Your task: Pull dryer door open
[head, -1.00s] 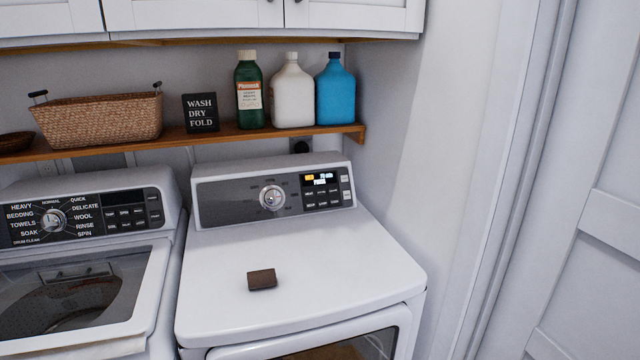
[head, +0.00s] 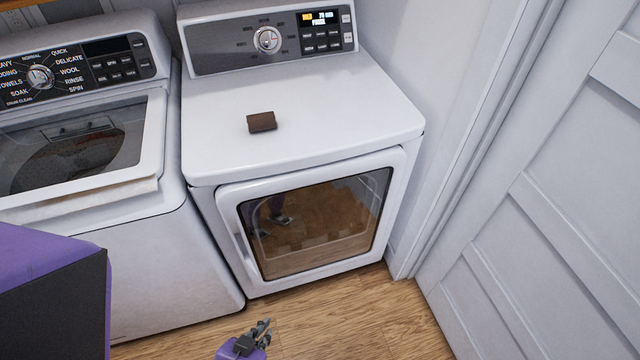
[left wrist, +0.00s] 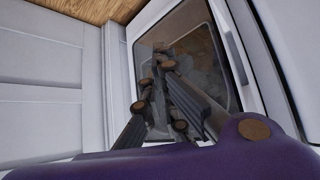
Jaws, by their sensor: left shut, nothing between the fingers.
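The white dryer (head: 290,105) stands in the middle of the head view. Its door (head: 235,200) has a white frame and a dark glass window (head: 318,225), and looks closed. A pale vertical handle (head: 243,247) shows at the door's left edge. My left gripper (head: 266,328) is shut and empty, low in front of the dryer and apart from the door in the head view. In the left wrist view its fingers (left wrist: 156,75) overlap the door's glass (left wrist: 195,45). My right gripper is not in view.
The white washer (head: 165,250) stands close to the dryer's left side. A small brown block (head: 262,122) lies on the dryer top. A white panelled door (head: 560,210) and wall bound the right side. Bare wooden floor (head: 350,325) lies in front of the dryer.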

